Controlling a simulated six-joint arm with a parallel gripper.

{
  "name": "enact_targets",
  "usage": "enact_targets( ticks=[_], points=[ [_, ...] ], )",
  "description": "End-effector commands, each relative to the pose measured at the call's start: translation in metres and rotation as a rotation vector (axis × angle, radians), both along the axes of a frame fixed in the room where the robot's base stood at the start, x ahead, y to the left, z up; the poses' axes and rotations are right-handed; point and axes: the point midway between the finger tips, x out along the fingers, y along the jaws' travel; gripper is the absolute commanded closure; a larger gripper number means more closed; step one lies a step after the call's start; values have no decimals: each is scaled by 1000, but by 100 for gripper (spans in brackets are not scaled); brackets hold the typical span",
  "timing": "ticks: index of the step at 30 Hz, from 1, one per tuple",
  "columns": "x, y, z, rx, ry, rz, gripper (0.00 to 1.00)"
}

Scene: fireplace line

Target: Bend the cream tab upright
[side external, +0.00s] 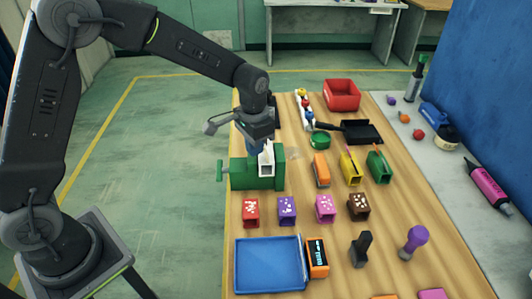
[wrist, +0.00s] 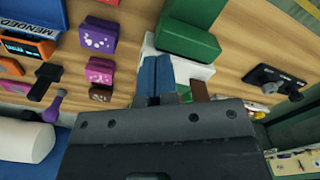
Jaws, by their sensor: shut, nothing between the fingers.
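The cream piece (side external: 267,158) sits at the green vise (side external: 245,175) in the side view. A pale pointed part of it sticks up at the top, close to my gripper. I cannot tell the tab's exact angle. My gripper (side external: 254,148) is just above the vise, behind and left of the cream piece. In the wrist view its two blue fingers (wrist: 157,78) are together with nothing between them. The cream piece (wrist: 200,72) shows partly behind and beside the fingers, next to the green vise (wrist: 188,38). Whether the fingers touch the tab is hidden.
A blue tray (side external: 268,262) lies in front. Orange (side external: 321,170), yellow (side external: 350,168) and green (side external: 378,165) blocks stand right of the vise.

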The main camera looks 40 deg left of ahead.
Motion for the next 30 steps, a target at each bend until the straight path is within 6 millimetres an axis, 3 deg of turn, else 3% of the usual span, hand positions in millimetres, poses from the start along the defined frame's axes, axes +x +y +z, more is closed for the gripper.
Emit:
enact_targets(
  ticks=[30],
  points=[
    [6,-6,-1,0,0,0,100]
  ],
)
